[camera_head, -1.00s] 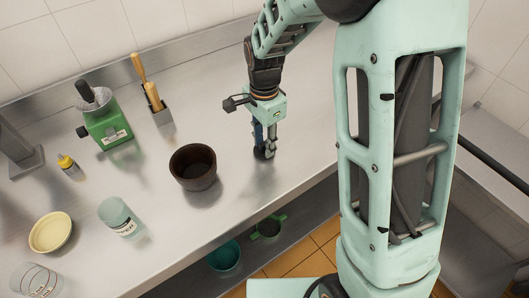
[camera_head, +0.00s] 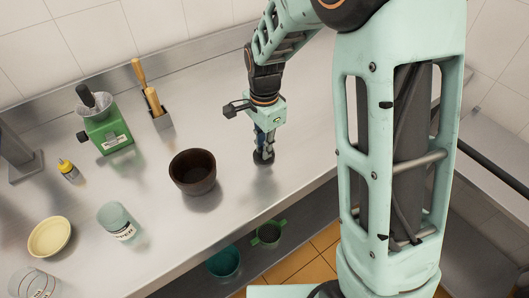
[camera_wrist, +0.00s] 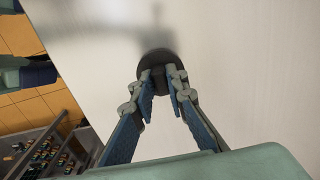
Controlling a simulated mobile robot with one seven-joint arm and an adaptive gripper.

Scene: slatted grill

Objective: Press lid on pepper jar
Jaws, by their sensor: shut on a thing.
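The pepper jar (camera_head: 117,221) is a pale glass jar with a dark-lettered label, at the left front of the steel counter. No lid shows on its top. My gripper (camera_head: 264,156) points down over the counter, well to the right of the jar. It is shut on a small dark round lid (camera_head: 263,161). In the wrist view, the fingertips (camera_wrist: 161,78) of my gripper pinch the dark lid (camera_wrist: 157,58), partly hiding it. The lid is at or just above the counter; I cannot tell if it touches.
A dark brown bowl (camera_head: 193,184) stands between my gripper and the jar. The counter right of my gripper is clear.

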